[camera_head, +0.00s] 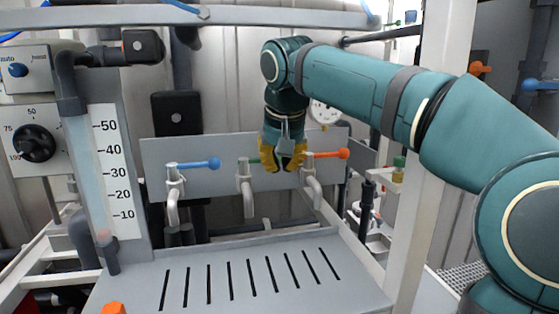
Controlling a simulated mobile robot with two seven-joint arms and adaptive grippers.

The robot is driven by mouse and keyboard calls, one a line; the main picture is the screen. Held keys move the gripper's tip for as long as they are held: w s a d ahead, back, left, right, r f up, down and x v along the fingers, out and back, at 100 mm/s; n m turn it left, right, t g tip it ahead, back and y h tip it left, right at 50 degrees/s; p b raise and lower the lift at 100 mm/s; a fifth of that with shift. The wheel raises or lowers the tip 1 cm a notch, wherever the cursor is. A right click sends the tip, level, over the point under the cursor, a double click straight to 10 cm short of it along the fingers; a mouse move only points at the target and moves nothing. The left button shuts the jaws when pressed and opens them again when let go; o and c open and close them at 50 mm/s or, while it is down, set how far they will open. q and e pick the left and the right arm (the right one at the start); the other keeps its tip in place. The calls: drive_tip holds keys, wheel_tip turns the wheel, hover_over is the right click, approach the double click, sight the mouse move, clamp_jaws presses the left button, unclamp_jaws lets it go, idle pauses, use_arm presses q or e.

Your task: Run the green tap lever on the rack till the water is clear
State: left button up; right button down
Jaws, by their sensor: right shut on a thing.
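The green tap lever (254,160) is on the middle of three taps on the grey rack panel. Its lever points right, and its end is hidden behind my right gripper. My right gripper (284,165), with yellow fingertips pointing down, is shut on that lever. The white spout (248,200) of the middle tap hangs down over the slotted tray; I can make out no water stream under it. My left gripper is not in view.
A tap with a blue lever (205,164) is to the left, and one with an orange lever (332,154) is close on the right of my gripper. A slotted grey drain tray (345,290) lies below. A graduated tube (92,170) stands at left, and a white post (425,140) at right.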

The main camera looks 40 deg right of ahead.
drive_tip(key=p+v, duration=0.2)
drive_tip(key=v, duration=0.7)
drive_tip(key=shift+d+r, duration=0.15)
drive_tip(key=shift+r, duration=0.2)
